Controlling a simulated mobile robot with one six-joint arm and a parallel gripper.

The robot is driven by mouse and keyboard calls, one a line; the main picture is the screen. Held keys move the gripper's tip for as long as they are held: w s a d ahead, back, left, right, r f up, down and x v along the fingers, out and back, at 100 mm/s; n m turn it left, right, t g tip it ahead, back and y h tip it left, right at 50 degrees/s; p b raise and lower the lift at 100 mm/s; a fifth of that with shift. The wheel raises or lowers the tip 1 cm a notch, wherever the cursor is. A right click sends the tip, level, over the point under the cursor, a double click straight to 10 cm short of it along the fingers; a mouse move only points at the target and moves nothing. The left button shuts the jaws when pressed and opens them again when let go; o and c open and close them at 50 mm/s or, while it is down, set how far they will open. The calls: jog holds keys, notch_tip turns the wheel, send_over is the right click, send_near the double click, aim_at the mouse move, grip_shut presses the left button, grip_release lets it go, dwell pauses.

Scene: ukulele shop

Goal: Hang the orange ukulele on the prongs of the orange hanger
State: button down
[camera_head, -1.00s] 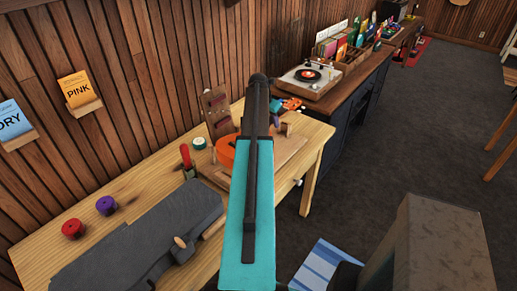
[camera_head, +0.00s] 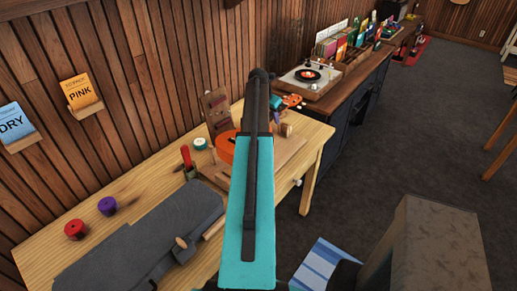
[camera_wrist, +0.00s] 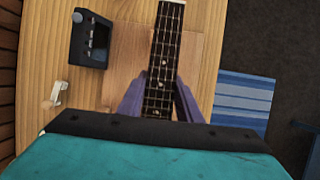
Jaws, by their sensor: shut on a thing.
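The orange ukulele shows in the head view as part of an orange body (camera_head: 226,151) left of my arm and an orange headstock (camera_head: 292,101) to its right. My arm hides the middle. In the wrist view its dark fretted neck (camera_wrist: 167,50) runs down between the two purple fingers of my gripper (camera_wrist: 160,98), which are shut on it. The neck is over the wooden workbench (camera_wrist: 125,20). Whether the ukulele touches the bench cannot be told. The orange hanger is not visible in either current view.
The workbench holds a grey case (camera_head: 145,240), a red spool (camera_head: 75,229), a purple spool (camera_head: 107,206) and a red-handled tool (camera_head: 187,158). A dark device (camera_wrist: 91,38) lies left of the neck. A record player (camera_head: 305,78) stands behind. Open floor (camera_head: 400,150) is at right.

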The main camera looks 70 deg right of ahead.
jog(key=shift+r+p, duration=0.6)
jog(key=shift+r, duration=0.55)
dwell(1.1)
